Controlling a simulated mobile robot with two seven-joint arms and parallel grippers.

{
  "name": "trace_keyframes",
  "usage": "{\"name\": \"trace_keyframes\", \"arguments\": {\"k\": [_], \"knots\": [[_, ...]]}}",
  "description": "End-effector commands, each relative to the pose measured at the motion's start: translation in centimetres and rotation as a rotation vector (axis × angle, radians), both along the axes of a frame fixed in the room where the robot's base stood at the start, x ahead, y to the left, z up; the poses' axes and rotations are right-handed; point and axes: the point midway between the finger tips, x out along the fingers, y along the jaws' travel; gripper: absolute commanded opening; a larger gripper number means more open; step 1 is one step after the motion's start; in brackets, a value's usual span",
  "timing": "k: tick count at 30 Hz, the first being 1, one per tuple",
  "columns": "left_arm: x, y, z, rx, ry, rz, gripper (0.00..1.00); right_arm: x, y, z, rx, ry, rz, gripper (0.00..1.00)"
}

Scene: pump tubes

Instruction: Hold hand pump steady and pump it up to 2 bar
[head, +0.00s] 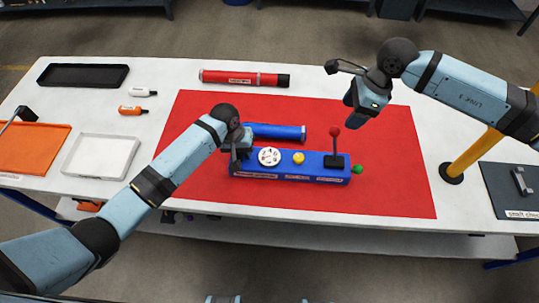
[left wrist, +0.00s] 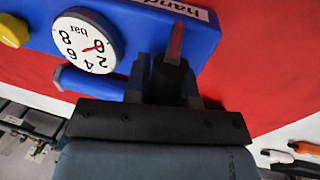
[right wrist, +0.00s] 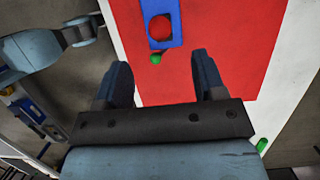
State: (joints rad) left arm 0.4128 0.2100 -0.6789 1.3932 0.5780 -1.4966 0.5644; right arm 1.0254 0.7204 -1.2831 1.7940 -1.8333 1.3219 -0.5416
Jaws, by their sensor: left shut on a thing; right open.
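The blue hand pump (head: 315,178) lies on the red mat, with a white gauge (head: 269,157), a yellow button (head: 298,158), an upright black lever with a red knob (head: 335,132) and a green knob (head: 357,169) at its right end. My left gripper (head: 241,155) is shut on the pump's left end. In the left wrist view the gauge (left wrist: 85,42) is marked in bar and its red needle points near 0. My right gripper (head: 352,104) is open and empty, above and behind the lever. The right wrist view shows the red knob (right wrist: 160,28) beyond its fingers.
A blue tube (head: 275,131) lies just behind the pump, and a red tube (head: 245,78) lies farther back. Trays (head: 138,150) and small bottles (head: 132,110) are at the left. A yellow post (head: 475,155) stands at the right. The red mat (head: 400,190) right of the pump is clear.

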Motion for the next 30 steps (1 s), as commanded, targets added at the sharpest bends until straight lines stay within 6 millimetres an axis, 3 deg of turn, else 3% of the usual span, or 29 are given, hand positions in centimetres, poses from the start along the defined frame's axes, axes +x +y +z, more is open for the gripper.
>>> {"name": "trace_keyframes", "arguments": {"k": [18, 30], "knots": [[0.1, 0.0, 0.1, -0.001, -0.002, 0.000, 0.00, 0.0, 2.4, -7.7, 0.000, 0.002, -0.002, 0.64], [0.1, 0.0, 0.1, -0.001, -0.002, 0.000, 0.00, 0.1, 2.7, -9.1, -0.001, 0.001, -0.002, 0.64]]}}
